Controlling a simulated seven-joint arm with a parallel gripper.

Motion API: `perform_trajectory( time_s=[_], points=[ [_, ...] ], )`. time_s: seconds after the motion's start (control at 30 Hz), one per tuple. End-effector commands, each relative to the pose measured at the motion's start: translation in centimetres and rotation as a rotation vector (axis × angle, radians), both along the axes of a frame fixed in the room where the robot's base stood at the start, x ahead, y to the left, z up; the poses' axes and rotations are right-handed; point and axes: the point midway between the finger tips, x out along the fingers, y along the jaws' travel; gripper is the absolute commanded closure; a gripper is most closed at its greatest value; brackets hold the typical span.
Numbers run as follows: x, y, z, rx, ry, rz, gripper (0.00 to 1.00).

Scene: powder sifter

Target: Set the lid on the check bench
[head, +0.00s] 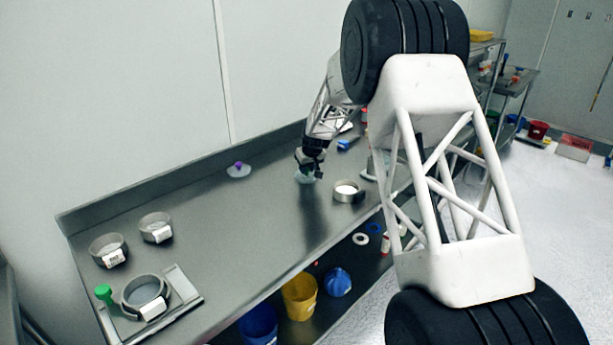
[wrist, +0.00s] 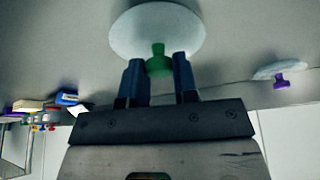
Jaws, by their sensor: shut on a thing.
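My gripper (head: 312,170) is over the middle of the steel bench (head: 270,205). In the wrist view, my gripper (wrist: 160,70) is shut on the green knob of a pale round lid (wrist: 158,28), one finger on each side. The lid shows in the head view as a small pale disc (head: 304,179) under the fingers, low over the bench top. I cannot tell whether it touches the bench. A second pale lid with a purple knob (head: 238,170) lies on the bench to the left, near the wall; it also shows in the wrist view (wrist: 281,73).
A metal sieve ring (head: 347,191) stands just right of my gripper. Two more rings (head: 108,251) (head: 156,228) and a ring on a tray (head: 145,294) are at the left end, with a green-topped item (head: 103,292). The bench between is clear.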

Motion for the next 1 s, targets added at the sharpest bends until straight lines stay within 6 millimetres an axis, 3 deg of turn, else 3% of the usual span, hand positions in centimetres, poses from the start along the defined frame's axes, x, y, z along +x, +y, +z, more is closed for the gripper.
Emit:
perform_trajectory(
  time_s=[0.37,0.63,1.0],
  points=[
    [0.0,0.0,0.8,0.000,-0.001,0.001,1.00],
    [0.0,0.0,3.8,0.001,-0.002,0.000,1.00],
    [-4.8,-0.9,4.1,0.001,0.000,0.000,1.00]
  ],
)
